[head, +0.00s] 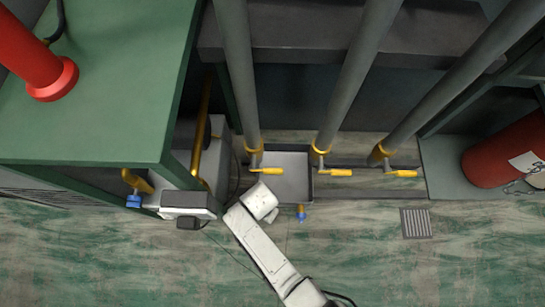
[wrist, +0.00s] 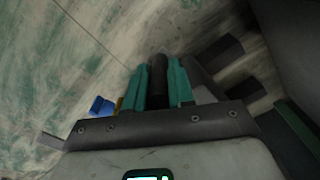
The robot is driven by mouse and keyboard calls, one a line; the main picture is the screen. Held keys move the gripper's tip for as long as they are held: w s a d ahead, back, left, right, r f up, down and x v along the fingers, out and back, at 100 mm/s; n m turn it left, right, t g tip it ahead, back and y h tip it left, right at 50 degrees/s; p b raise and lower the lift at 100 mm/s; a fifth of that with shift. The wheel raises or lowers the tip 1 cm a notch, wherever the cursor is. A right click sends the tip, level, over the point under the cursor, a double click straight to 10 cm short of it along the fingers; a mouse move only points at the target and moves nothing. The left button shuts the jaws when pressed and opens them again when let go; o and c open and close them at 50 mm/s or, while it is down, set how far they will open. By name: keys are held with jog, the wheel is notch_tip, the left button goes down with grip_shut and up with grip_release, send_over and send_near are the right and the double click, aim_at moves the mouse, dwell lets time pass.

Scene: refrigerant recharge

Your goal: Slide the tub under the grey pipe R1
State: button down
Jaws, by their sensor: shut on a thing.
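The tub (head: 292,160) is a shallow grey open tray on the floor in the head view. It lies between the lower ends of the left grey pipe (head: 238,70) and the middle grey pipe (head: 358,70), with the left pipe's yellow valve over its left side. I cannot read which pipe is R1. In the head view my wrist hides the fingers.
A third grey pipe (head: 450,75) slants at right with its own yellow valve. A green cabinet (head: 110,90) stands at left, and a red cylinder (head: 505,150) stands at right. A floor drain (head: 415,223) lies right of the tub. The front floor is mostly clear.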

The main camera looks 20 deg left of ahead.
jog(key=shift+s+a, duration=0.1)
jog(key=shift+a, duration=0.15)
jog(key=c, duration=1)
grip_release()
notch_tip(320, 180, up, 8)
jog(key=p, duration=0.5)
jog(key=shift+f, duration=0.25)
jog(key=shift+o, duration=0.2)
